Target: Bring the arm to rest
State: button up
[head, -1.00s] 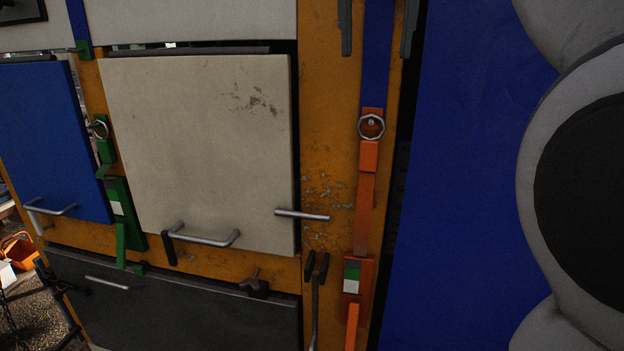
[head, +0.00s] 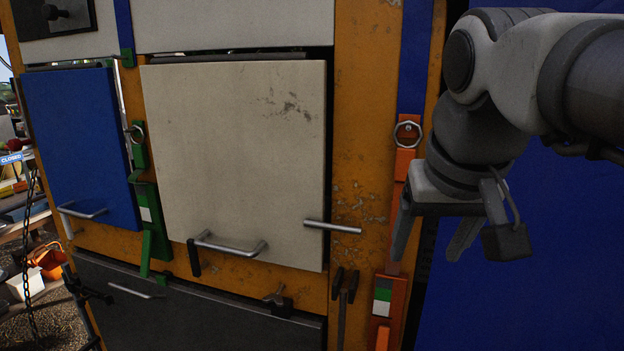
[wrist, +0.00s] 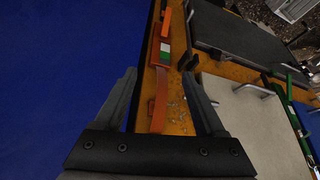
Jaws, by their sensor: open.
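My gripper (head: 428,235) is at the right of the head view, in front of the orange frame and the blue panel. Its fingers point down and it holds nothing. In the wrist view my gripper (wrist: 160,85) shows two fingers spread apart, with the orange latch strap (wrist: 160,100) seen between them at some distance. My arm comes in from the right edge of the head view, bent at the wrist.
A cream door (head: 235,150) with a metal handle (head: 230,245) fills the middle. A blue door (head: 80,150) is at left, a dark lower panel (head: 200,305) below. A blue panel (head: 560,260) lies behind my arm. An orange crate (head: 48,262) is far left.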

jog(key=s+f+b, duration=0.1)
jog(key=s+f, duration=0.2)
jog(key=f, duration=0.5)
jog(key=s+f+b, duration=0.1)
jog(key=s+f, duration=0.3)
jog(key=f, duration=0.5)
jog(key=shift+d+n+y, duration=0.2)
jog(key=shift+n+y, duration=0.1)
jog(key=shift+n, duration=0.1)
